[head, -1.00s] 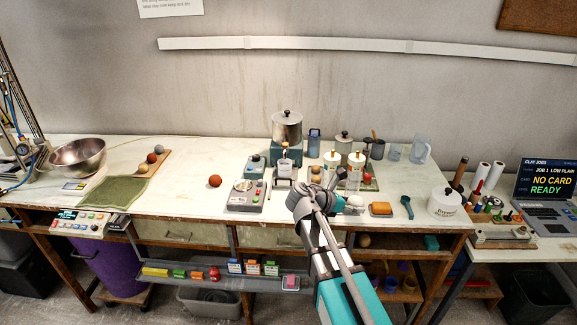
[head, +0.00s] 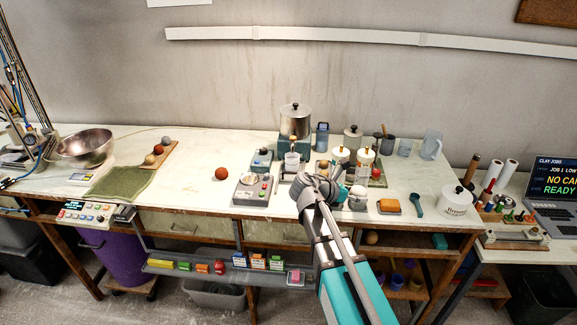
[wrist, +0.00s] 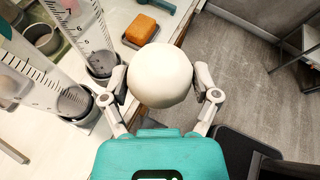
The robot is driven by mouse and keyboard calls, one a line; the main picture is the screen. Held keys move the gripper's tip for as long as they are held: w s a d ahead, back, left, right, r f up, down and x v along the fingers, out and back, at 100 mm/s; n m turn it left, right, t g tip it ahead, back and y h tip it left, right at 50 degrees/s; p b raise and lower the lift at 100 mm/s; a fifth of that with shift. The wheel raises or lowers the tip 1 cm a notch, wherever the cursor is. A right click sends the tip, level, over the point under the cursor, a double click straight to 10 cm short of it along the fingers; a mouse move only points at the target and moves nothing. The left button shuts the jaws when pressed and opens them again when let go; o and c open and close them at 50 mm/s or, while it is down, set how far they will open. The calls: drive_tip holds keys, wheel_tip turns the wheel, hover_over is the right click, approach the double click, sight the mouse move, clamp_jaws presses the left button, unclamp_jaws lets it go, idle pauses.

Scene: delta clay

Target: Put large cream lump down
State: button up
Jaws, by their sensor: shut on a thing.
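The large cream lump is a smooth pale ball, large in the wrist view (wrist: 160,72). My gripper (wrist: 161,88) is shut on it, with one finger at each side. In the head view the lump (head: 357,190) shows small beside my gripper, in front of the measuring cylinders and left of the orange block. In the wrist view it overlaps the bench's front edge. Its underside is hidden, and I cannot tell its height above the bench.
Two measuring cylinders (wrist: 82,28) stand close left of the lump. An orange block (wrist: 140,29) lies just beyond it. Bare bench top (head: 210,200) lies around the red-brown ball (head: 221,174).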

drive_tip(key=w+a+n+t+y, duration=0.2)
drive_tip(key=a+n+t+y, duration=0.4)
drive_tip(key=a, duration=1.7)
drive_tip(key=shift+a+r+n+t+y, duration=0.25)
drive_tip(key=shift+n+t, duration=0.35)
drive_tip(key=shift+n, duration=0.6)
drive_tip(key=shift+w+d+f, duration=0.1)
drive_tip(key=shift+w+f, duration=0.05)
drive_tip(key=shift+w, duration=0.1)
drive_tip(key=w+d+f+b, duration=0.1)
drive_tip(key=w+f+b, duration=0.2)
drive_tip(key=w, duration=0.1)
drive_tip(key=w+d+f+b, duration=0.1)
drive_tip(key=w+f+b, duration=0.2)
drive_tip(key=w, duration=0.1)
drive_tip(key=w+d+f+b, duration=0.1)
drive_tip(key=w+f+b, duration=0.1)
drive_tip(key=w+f, duration=0.1)
drive_tip(key=shift+w+b, duration=0.4)
drive_tip(key=shift+w, duration=0.4)
drive_tip(key=shift+r, duration=0.1)
